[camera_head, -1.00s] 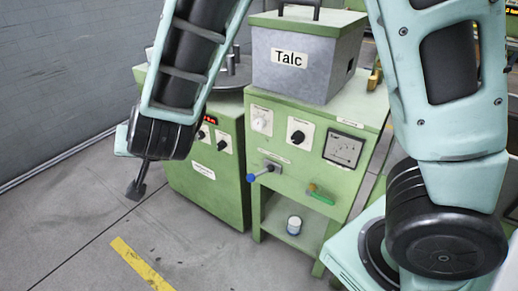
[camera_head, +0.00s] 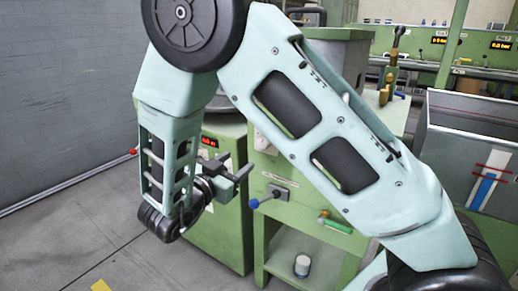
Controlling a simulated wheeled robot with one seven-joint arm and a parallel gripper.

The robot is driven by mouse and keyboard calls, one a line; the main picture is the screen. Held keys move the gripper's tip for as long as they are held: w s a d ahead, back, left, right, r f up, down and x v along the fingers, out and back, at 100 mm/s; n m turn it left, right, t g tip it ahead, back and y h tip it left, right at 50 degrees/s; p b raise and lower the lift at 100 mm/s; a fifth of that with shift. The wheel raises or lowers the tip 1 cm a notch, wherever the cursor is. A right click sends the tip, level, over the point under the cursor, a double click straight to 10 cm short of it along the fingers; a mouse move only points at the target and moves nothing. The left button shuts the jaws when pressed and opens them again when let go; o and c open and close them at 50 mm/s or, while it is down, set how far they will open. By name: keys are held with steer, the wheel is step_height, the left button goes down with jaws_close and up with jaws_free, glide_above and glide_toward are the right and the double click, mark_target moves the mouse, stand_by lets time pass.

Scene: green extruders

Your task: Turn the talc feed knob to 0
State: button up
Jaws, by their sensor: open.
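The green talc feeder cabinet (camera_head: 258,172) stands in the middle, largely behind my arm. The grey hopper (camera_head: 345,58) on top is partly covered, and its Talc label is hidden. The black knob on the cabinet's front panel is hidden behind my arm, so its setting cannot be read. A small part of the white dial plate (camera_head: 261,141) shows at the arm's edge. My gripper (camera_head: 236,168) is open and empty. In the picture it lies left of the panel, in front of the cabinets, apparently touching nothing.
A blue-tipped lever (camera_head: 254,203) and a green handle (camera_head: 335,225) stick out of the cabinet front. A white jar (camera_head: 302,265) stands on the shelf below. A left green machine (camera_head: 228,235) has a red display (camera_head: 209,142). The floor at left is clear.

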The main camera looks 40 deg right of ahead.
mark_target(262, 143)
steer(key=b+x, duration=0.1)
steer(key=x, duration=1.1)
steer(key=c, duration=1)
